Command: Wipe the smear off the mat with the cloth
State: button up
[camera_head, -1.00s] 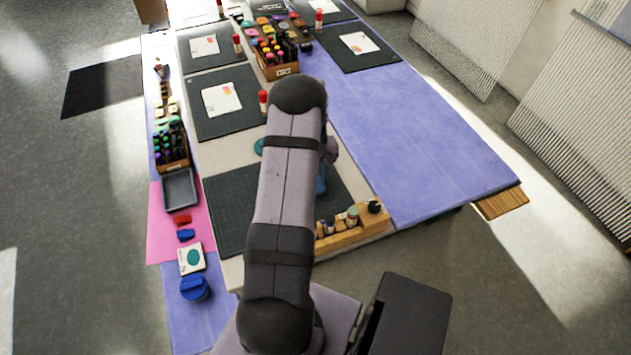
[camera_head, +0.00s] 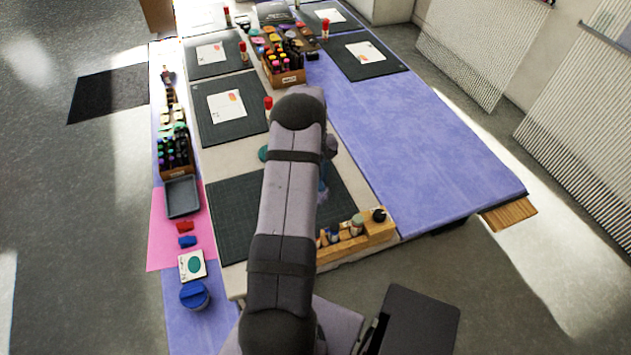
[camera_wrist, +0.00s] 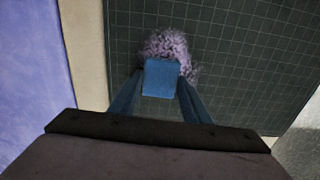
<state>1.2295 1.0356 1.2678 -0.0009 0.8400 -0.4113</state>
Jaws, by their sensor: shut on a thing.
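The dark green gridded mat (camera_head: 232,222) lies on the near end of the table, partly behind my arm. It also fills most of the wrist view (camera_wrist: 240,55). A mottled pale purple smear (camera_wrist: 168,42) lies on it there, by the fingertips. My gripper (camera_wrist: 160,82) has blue fingers shut on a small blue folded cloth (camera_wrist: 161,77). The cloth overlaps the smear's near part in the picture; I cannot tell whether it touches the mat. In the head view my arm hides most of the gripper and the smear.
A wooden rack with small bottles (camera_head: 352,235) stands at the mat's near right. A grey tray (camera_head: 182,197), a box of bottles (camera_head: 174,152) and a blue-lidded pot (camera_head: 194,296) line the left edge. A red-capped tube (camera_head: 268,103) stands beyond.

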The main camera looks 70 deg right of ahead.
jog(key=shift+w+d+f, duration=0.1)
jog(key=shift+w+d, duration=0.1)
jog(key=shift+w, duration=0.05)
jog(key=shift+w+d+b, duration=0.55)
jog(key=shift+w, duration=0.05)
jog(key=shift+w+d, duration=0.35)
jog(key=shift+w+a, duration=0.5)
jog(key=shift+a, duration=0.2)
jog(key=shift+s+a, duration=0.1)
jog(key=shift+s+a+p, duration=0.6)
jog(key=shift+s+a, duration=0.3)
jog(key=shift+s, duration=0.05)
